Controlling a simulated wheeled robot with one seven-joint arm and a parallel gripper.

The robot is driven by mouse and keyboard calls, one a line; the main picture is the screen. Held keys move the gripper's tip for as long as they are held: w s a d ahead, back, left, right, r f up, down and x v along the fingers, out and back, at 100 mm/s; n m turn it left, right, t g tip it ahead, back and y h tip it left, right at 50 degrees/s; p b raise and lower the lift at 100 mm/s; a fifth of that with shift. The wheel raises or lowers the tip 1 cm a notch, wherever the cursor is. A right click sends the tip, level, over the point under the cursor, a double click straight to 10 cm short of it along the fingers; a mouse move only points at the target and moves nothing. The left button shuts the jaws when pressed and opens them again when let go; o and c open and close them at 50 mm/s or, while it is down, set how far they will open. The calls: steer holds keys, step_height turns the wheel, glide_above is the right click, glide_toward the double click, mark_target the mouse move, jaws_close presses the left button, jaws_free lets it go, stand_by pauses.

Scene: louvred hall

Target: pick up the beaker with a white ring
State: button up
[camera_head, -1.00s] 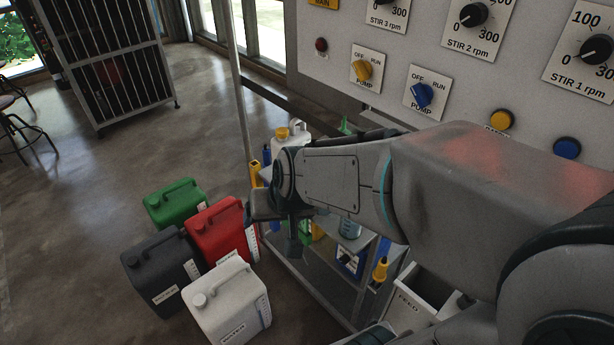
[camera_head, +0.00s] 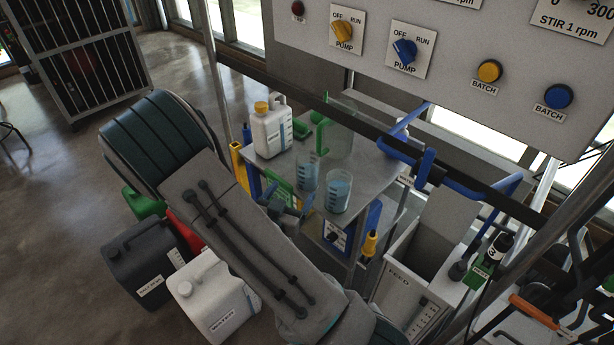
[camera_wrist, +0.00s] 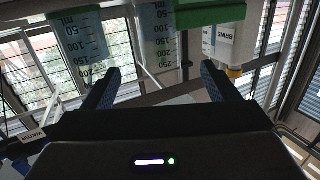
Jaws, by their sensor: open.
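Two small clear graduated beakers stand on the grey cart top in the head view. One (camera_head: 307,172) is at the left, and the other (camera_head: 338,190), nearer, holds bluish liquid. I cannot make out a white ring on either. In the wrist view one graduated beaker (camera_wrist: 80,42) is at upper left, outside the fingers. Another (camera_wrist: 157,40) is ahead of the gap between them. My gripper (camera_wrist: 160,72) is open with nothing between its fingers. In the head view it is low at the cart's near left edge, partly hidden by my arm.
A white jug with a yellow cap (camera_head: 270,132) and a large clear vessel (camera_head: 340,130) stand behind the beakers. A grey feed bin (camera_head: 405,290) is at right. Black (camera_head: 145,262) and white (camera_head: 215,295) canisters stand on the floor at left. A control panel (camera_head: 420,60) overhangs the back.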

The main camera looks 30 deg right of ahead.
steer(key=b, duration=0.3)
glide_toward(311, 157)
steer(key=w+d, duration=0.2)
steer(key=d, duration=0.1)
steer(key=shift+f+h, duration=0.4)
steer(key=shift+w+a+p+x, duration=0.1)
steer(key=shift+p+x, duration=0.2)
steer(key=shift+x, duration=1.05)
steer(key=shift+w+a+p+x, duration=0.15)
steer(key=shift+p+x, duration=0.1)
steer(key=shift+x, duration=1.15)
steer(key=shift+f, duration=0.15)
steer(key=c, duration=1.2)
steer(key=shift+r, duration=0.2)
